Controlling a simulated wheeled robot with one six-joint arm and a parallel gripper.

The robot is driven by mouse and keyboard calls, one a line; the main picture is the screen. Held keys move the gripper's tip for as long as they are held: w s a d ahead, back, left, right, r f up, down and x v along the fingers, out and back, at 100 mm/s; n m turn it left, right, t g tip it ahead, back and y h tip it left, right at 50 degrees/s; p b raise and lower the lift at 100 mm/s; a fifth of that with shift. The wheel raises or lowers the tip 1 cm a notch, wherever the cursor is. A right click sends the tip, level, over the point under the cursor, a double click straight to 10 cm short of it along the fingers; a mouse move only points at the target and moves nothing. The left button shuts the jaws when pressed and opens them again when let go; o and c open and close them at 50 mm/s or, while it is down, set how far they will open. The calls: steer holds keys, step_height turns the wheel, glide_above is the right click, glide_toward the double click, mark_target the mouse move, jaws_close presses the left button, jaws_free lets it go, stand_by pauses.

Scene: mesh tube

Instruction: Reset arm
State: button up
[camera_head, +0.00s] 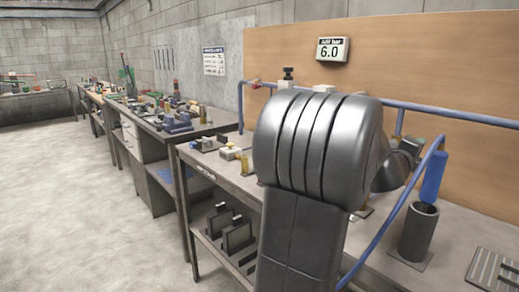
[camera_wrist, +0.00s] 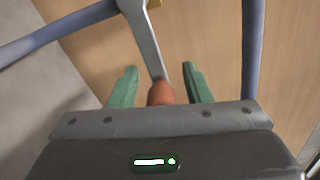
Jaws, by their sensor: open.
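My gripper (camera_wrist: 160,75) shows in the wrist view with its two green fingers spread apart. A rounded orange-brown end (camera_wrist: 161,93) and a flat grey bar (camera_wrist: 146,42) appear between the fingers; I cannot tell whether they are touched or only lie beyond. In the head view my large grey arm link fills the middle and hides part of the bench, and the gripper's fingers cannot be made out there. A dark upright cylinder (camera_head: 418,235) stands on the bench at the right, with a blue cylindrical piece (camera_head: 432,177) rising from it.
A blue pipe (camera_head: 450,115) runs along the wooden back panel (camera_head: 430,60), and a blue hose (camera_head: 385,232) curves down in front of the bench. Cluttered benches (camera_head: 160,125) line the wall. The floor (camera_head: 70,200) at left is clear.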

stand_by(0.4)
steer(key=v, duration=1.4)
steer(key=shift+n, duration=0.3)
steer(key=x, duration=0.9)
steer(key=p+x, duration=0.1)
steer(key=x, duration=0.4)
steer(key=shift+w+d+r, duration=0.1)
steer(key=shift+r, duration=0.3)
steer(key=shift+r+n+p, duration=0.3)
steer(key=shift+n+p, duration=0.2)
steer(key=shift+f, duration=0.1)
